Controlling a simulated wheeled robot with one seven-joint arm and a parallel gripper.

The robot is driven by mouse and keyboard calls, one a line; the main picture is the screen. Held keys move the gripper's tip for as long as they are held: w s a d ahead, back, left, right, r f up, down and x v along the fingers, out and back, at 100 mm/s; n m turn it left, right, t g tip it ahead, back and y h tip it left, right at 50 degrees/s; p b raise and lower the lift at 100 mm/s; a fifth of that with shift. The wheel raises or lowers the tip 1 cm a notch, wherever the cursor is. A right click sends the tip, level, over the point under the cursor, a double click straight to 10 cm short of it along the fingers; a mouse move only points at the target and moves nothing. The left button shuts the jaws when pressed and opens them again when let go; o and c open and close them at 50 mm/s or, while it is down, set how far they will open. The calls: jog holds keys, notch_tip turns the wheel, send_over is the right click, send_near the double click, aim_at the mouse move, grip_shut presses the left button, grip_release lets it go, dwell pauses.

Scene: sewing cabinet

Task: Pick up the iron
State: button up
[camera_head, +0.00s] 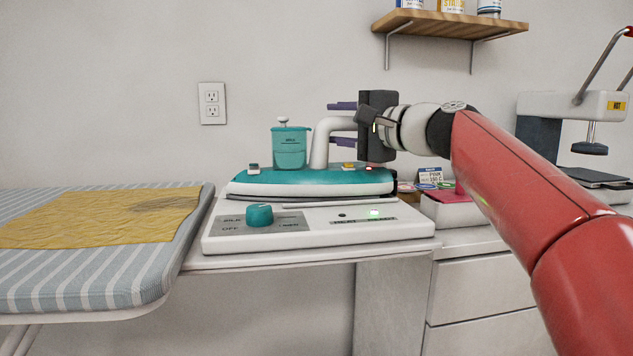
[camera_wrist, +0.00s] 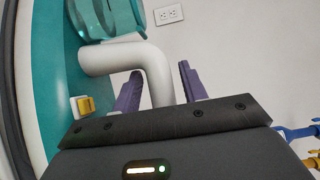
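The iron (camera_head: 300,184) is teal and white, with a clear teal water tank (camera_head: 290,148) and a white curved handle (camera_head: 320,140). It rests on its white station (camera_head: 320,227), which has a teal dial and a lit green light. My gripper (camera_head: 336,123) comes in from the right at handle height. Its purple fingers are apart, on either side of the handle. In the wrist view the white handle (camera_wrist: 158,80) lies between the fingers, with small gaps showing beside it. Part of the handle's rear is hidden behind my gripper in the head view.
A striped ironing board (camera_head: 100,285) with a yellow cloth (camera_head: 100,217) is at left. A heat press (camera_head: 575,105) is at far right. A wooden shelf (camera_head: 450,24) hangs above; a wall outlet (camera_head: 212,103) is behind.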

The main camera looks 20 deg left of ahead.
grip_shut()
dwell(1.1)
jog(key=shift+r, duration=0.15)
